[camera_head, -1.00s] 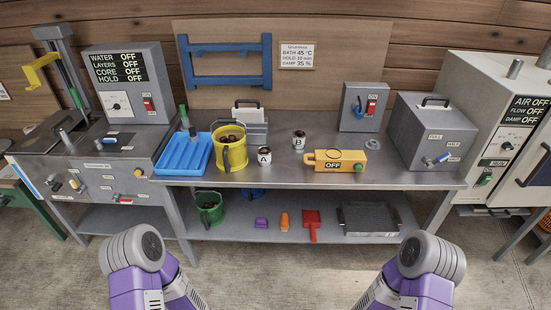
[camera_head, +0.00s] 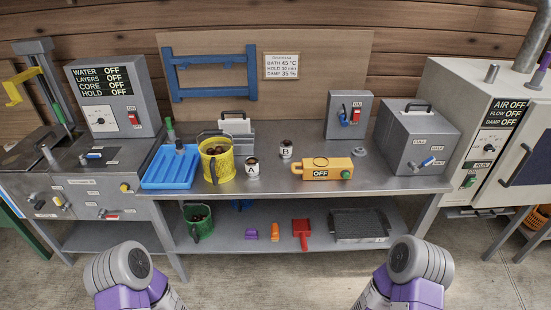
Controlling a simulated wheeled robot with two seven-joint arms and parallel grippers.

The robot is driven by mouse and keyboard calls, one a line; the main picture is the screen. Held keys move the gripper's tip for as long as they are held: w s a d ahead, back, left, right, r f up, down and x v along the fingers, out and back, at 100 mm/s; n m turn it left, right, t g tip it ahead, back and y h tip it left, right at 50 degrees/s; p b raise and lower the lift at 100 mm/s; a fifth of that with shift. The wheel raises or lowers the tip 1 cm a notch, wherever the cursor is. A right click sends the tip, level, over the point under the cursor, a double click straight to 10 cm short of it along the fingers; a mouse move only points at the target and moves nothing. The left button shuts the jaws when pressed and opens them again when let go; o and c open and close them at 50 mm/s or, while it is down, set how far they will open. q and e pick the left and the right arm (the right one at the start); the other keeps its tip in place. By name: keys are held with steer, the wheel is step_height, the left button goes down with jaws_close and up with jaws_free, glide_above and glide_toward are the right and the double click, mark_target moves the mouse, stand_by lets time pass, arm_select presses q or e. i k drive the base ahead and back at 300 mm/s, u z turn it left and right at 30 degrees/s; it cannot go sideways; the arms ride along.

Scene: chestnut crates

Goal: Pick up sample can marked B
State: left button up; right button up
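The sample can marked B (camera_head: 286,150) stands upright on the steel bench (camera_head: 270,186), a little right of the middle. The can marked A (camera_head: 252,170) stands nearer the front edge, to its left. Only the purple and grey links of my two arms show, at the bottom left and bottom right. They are low in the picture, well short of the bench. Neither gripper is visible.
A yellow bucket (camera_head: 217,163) and a blue tray (camera_head: 170,168) stand left of the cans. An orange device marked OFF (camera_head: 325,169) is close on the right, with a grey box (camera_head: 416,140) beyond. A green bucket (camera_head: 197,221) and a red scoop (camera_head: 302,232) lie on the lower shelf.

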mark_target(286, 150)
steer(key=z, duration=0.7)
steer(key=i, duration=1.45)
steer(key=u, duration=0.85)
